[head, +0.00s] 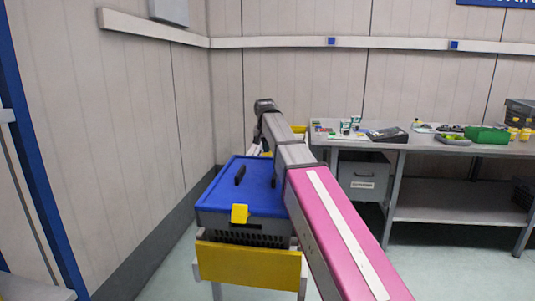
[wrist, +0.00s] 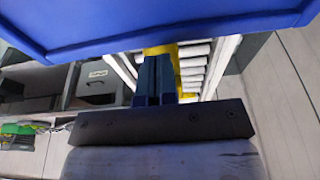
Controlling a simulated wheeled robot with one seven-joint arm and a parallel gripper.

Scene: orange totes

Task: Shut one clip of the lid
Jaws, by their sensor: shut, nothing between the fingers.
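A blue lid (head: 258,190) lies on a grey tote (head: 245,232). A yellow clip (head: 239,213) stands at the lid's near edge and sticks up above it in the head view. My gripper (wrist: 155,60) is shut and empty, just below the lid's blue edge (wrist: 180,22) in the wrist view. A yellow piece (wrist: 172,50) shows right behind my fingertips; I cannot tell if it is another clip, nor if the fingers touch it. In the head view my arm reaches past the tote's right side, and my fingers are hidden.
The tote rests on a stand with a yellow end panel (head: 250,265); rollers (wrist: 193,68) show in the wrist view. A wall (head: 110,130) is close on the left. A grey workbench (head: 440,147) with small items stands at the right. Floor between is clear.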

